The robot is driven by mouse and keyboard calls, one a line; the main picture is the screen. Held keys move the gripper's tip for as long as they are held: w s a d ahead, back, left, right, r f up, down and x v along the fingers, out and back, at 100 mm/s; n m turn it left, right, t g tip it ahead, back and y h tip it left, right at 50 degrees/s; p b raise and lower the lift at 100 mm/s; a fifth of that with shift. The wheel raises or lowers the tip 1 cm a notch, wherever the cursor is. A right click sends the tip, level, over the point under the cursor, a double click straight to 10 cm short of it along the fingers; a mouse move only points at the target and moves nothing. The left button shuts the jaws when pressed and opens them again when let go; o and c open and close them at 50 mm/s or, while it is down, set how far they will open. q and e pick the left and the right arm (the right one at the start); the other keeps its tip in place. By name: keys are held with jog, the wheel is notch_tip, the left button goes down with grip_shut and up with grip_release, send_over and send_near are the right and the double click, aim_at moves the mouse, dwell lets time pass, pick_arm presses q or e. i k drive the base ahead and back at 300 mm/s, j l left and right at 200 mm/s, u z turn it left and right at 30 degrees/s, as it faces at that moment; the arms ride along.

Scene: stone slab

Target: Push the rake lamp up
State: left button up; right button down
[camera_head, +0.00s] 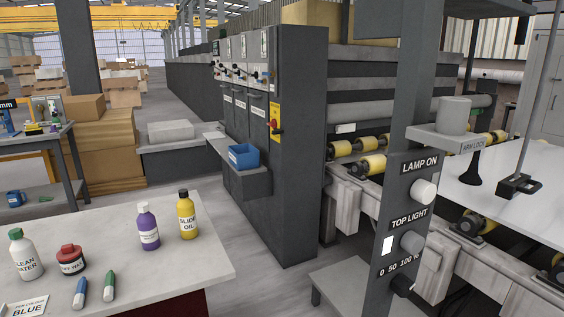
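Neither of my grippers is in view. No part is clearly recognisable as the rake lamp. A grey post (399,140) at the right carries a "LAMP ON" label (420,163) with a pale round button (424,192). Below are a "TOP LIGHT" label (409,218), a grey round button (412,243) and a black knob (402,284) marked 0 50 100 %. A thin rod (541,95) rises from a black base (519,187) at the white slab (505,205).
A table (150,238) at the lower left holds several bottles, a red jar (70,260) and two markers. A dark control cabinet (297,150) with a blue bin (243,156) stands in the middle. Yellow rollers (370,164) run behind the post. Grey floor lies between table and post.

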aim_at(509, 188)
jog(key=z, duration=1.5)
jog(key=i+l+z, duration=0.2)
jog(key=i, duration=0.4)
jog(key=i+l+z, duration=0.2)
jog(key=i, duration=0.45)
jog(key=i+l+z, duration=0.2)
jog(key=i, duration=0.4)
